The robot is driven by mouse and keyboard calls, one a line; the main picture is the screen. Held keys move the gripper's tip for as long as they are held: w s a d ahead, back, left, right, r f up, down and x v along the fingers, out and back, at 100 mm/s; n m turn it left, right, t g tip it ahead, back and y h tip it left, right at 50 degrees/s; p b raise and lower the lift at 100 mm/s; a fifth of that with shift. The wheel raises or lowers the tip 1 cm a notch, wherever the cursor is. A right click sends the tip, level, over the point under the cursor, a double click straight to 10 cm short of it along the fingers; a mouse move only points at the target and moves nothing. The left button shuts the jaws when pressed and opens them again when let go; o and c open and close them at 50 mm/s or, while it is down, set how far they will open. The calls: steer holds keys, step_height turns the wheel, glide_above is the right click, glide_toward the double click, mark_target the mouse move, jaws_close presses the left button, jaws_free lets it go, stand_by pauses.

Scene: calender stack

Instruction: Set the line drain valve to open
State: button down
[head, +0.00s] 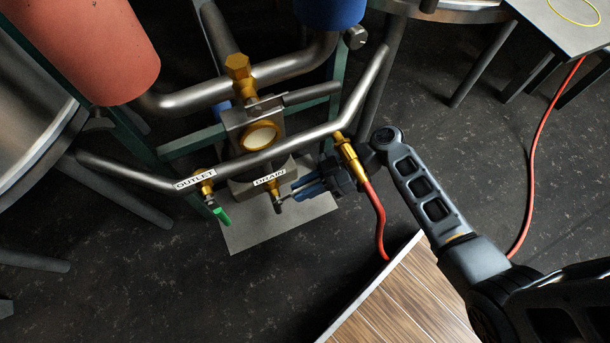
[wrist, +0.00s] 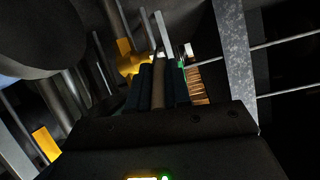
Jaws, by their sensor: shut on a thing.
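The line drain valve (head: 276,196) is a small brass valve under the white DRAIN label on the lower steel pipe. My gripper (head: 291,194) reaches it from the right, its blue fingers low beside the valve. In the wrist view my gripper (wrist: 162,78) is shut on a narrow, dull brownish bar (wrist: 158,92), which appears to be the drain valve handle. The fingers hide most of the handle in the head view, so I cannot tell its exact angle.
The outlet valve (head: 205,186), with a green handle (head: 221,217), is left of the drain. A brass fitting (head: 347,155) with a red hose (head: 377,220) hangs close to my wrist. A grey plate (head: 285,229) lies below. A wooden platform (head: 400,300) is at the front.

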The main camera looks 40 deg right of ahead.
steer(key=c, duration=1.1)
jaws_free()
steer(key=shift+p+v, duration=0.8)
steer(key=shift+v, duration=3.1)
